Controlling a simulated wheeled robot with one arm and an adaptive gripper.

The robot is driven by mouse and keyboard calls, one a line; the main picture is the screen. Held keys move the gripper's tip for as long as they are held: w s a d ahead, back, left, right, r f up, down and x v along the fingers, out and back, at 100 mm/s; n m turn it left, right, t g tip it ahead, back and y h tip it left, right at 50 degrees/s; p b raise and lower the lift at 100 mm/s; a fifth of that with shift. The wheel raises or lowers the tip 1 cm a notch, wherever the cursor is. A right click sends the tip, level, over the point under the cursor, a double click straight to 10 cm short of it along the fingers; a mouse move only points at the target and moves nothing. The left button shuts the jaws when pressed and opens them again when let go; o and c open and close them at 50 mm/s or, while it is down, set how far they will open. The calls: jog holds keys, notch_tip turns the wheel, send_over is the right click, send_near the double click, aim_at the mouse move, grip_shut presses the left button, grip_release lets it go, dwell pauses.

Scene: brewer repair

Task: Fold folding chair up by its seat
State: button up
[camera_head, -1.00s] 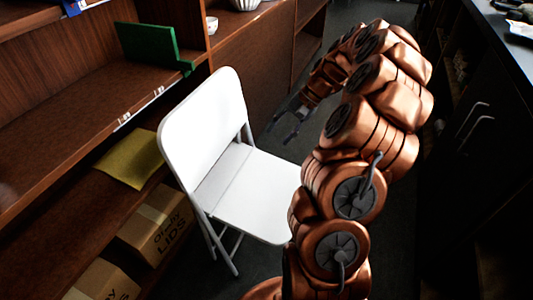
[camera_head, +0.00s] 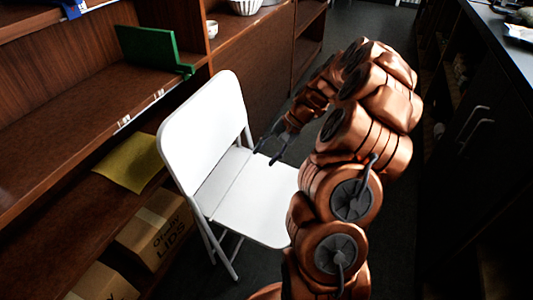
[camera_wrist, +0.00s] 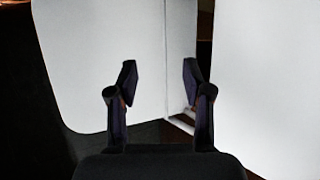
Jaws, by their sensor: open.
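The white folding chair stands unfolded on the dark floor in the head view, its backrest (camera_head: 205,130) on the left and its flat seat (camera_head: 258,200) on the right. My gripper (camera_head: 266,158) is open and empty at the back edge of the seat, right of the backrest. In the wrist view, the open fingers (camera_wrist: 158,75) point towards the chair, with a white panel (camera_wrist: 95,60) behind them and another white panel (camera_wrist: 265,90) on the right. I cannot tell whether a finger touches the chair. My arm hides the seat's right front corner in the head view.
Wooden shelves (camera_head: 75,140) run close along the left, holding a green object (camera_head: 150,48), a yellow sheet (camera_head: 132,162) and cardboard boxes (camera_head: 155,230). A dark counter (camera_head: 480,100) stands on the right. Some floor is open beyond the chair.

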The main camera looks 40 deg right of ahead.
grip_shut()
dwell(0.4)
dwell(0.4)
grip_release()
dwell(0.3)
jog(key=v, duration=1.2)
jog(key=shift+c, duration=0.4)
